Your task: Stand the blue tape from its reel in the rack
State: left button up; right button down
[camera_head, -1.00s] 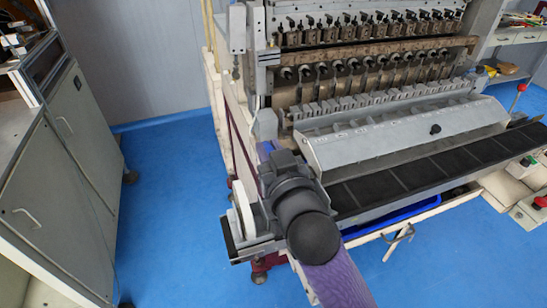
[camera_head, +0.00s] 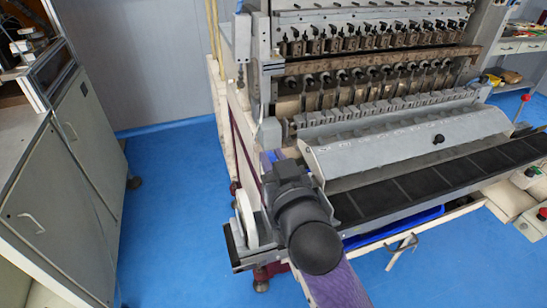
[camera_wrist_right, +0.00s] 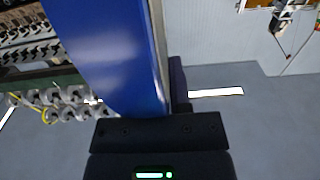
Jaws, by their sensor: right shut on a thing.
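My right gripper (camera_head: 275,160) is at the left end of the winding machine in the head view, and its wrist covers most of it. In the right wrist view a large, glossy blue curved thing, the blue tape (camera_wrist_right: 110,50), fills the space just beyond the gripper's dark body. A purple finger (camera_wrist_right: 178,85) shows beside its right edge. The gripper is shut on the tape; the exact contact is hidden. A white disc (camera_head: 245,217), perhaps the reel, stands upright left of my wrist. I cannot tell which part is the rack. My left gripper is not in view.
The coil winder (camera_head: 365,70) fills the centre and right. A long black sectioned tray (camera_head: 450,175) runs along its front, below a sloped grey cover (camera_head: 400,143). A grey cabinet (camera_head: 65,195) stands at the left. Blue floor (camera_head: 180,190) between them is clear.

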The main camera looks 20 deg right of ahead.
jog(key=shift+f, duration=0.2)
jog(key=shift+f+b, duration=0.35)
jog(key=shift+f, duration=0.1)
jog(key=shift+r, duration=0.1)
jog(key=shift+p, duration=0.3)
jog(key=shift+f, duration=0.2)
